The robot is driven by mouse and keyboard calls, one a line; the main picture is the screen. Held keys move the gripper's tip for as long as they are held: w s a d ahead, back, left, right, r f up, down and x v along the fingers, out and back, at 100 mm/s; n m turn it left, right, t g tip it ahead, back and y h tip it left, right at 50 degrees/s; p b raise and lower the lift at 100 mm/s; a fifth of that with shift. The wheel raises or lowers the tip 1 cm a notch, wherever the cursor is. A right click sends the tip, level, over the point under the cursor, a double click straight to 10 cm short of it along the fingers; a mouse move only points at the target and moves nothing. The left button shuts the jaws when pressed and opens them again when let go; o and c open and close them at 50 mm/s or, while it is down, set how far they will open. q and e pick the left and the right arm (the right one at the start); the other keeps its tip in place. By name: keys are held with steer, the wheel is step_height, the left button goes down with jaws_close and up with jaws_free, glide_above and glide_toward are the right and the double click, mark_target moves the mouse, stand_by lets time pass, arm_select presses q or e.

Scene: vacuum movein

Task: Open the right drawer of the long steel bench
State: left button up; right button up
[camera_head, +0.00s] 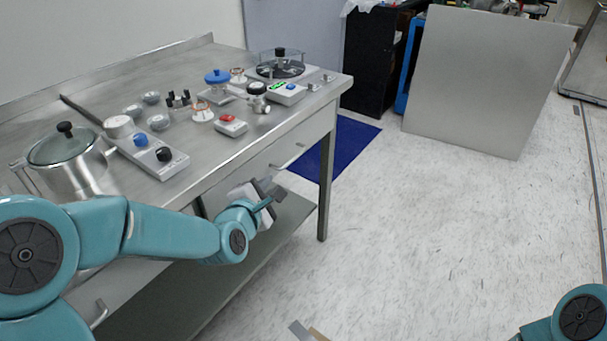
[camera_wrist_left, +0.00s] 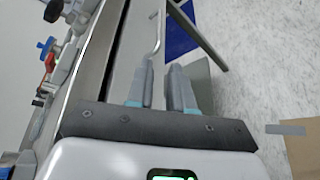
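The long steel bench (camera_head: 235,130) runs along the wall at the left. Its right drawer has a thin bar handle (camera_head: 289,160) on the front face, below the top edge. The drawer looks closed in the head view. My left gripper (camera_head: 270,196) is in front of the bench, below and nearer than that handle. In the left wrist view the left gripper's two fingers (camera_wrist_left: 160,88) are apart with nothing between them. The handle (camera_wrist_left: 157,34) shows just beyond the fingertips, apart from them. My right arm shows only at the lower right corner; its gripper cannot be made out.
A pot (camera_head: 68,160), a grey device (camera_head: 147,150) and several small instruments stand on the bench top. A lower shelf (camera_head: 225,270) lies under the bench. A blue mat (camera_head: 345,146) and a grey panel (camera_head: 485,80) are beyond.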

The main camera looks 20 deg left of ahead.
mark_target(289, 163)
arm_select(q)
steer(key=shift+t, duration=0.3)
steer(key=b+x, duration=0.1)
steer(key=x, duration=0.4)
steer(key=b+x, duration=0.1)
steer(key=x, duration=0.5)
steer(key=b+x, duration=0.1)
steer(key=x, duration=0.4)
steer(key=shift+w+d+f, duration=0.15)
steer(key=shift+d+f, duration=0.05)
steer(key=shift+f, duration=0.1)
arm_select(e)
step_height(289, 163, down, 4)
steer(key=shift+f, duration=0.2)
arm_select(q)
steer(key=shift+c, duration=0.3)
jaws_close()
